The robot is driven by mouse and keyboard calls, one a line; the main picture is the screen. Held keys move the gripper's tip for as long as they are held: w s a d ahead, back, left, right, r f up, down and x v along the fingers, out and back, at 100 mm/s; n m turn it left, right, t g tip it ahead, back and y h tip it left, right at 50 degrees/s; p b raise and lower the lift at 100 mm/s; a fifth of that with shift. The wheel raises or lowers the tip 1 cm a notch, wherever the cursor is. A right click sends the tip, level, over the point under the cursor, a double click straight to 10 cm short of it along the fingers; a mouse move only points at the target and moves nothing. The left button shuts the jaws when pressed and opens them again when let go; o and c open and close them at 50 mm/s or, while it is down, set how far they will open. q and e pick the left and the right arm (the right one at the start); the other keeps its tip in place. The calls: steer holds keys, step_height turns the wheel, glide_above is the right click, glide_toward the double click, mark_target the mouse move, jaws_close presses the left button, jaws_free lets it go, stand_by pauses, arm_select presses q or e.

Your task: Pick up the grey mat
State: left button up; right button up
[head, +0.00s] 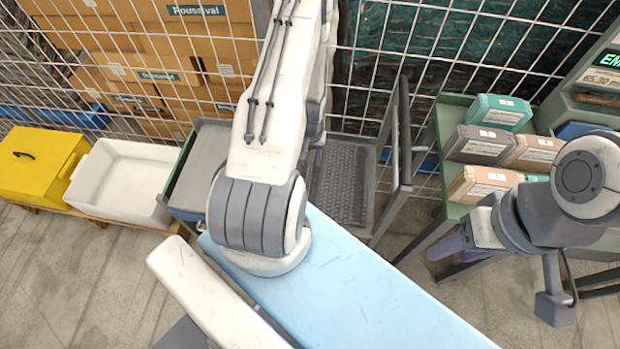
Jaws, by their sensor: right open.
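The grey mat (478,146) is a folded, labelled bundle on the green-topped cart (455,112) at the right. A teal mat (497,111) lies behind it, a tan mat (533,151) to its right, and another tan mat (484,182) in front of it. A further teal piece shows partly at the right, behind my arm. My right gripper (447,245) is open and appears empty, lower in the picture than the grey mat and left of my right wrist. My left arm crosses the middle; its gripper is not in view.
A light blue tabletop (360,295) fills the lower middle. A grey trolley (393,165) with a handle stands behind it. A white bin (122,180) and a yellow box (38,165) stand at the left. Wire mesh runs along the back. A dark machine (595,90) stands at the right.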

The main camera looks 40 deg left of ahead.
mark_target(310, 170)
arm_select(q)
steer(key=shift+a+f+b, duration=0.1)
steer(key=shift+f+b, duration=2.9)
steer(key=shift+f, duration=0.6)
steer(key=shift+r, duration=0.1)
jaws_close()
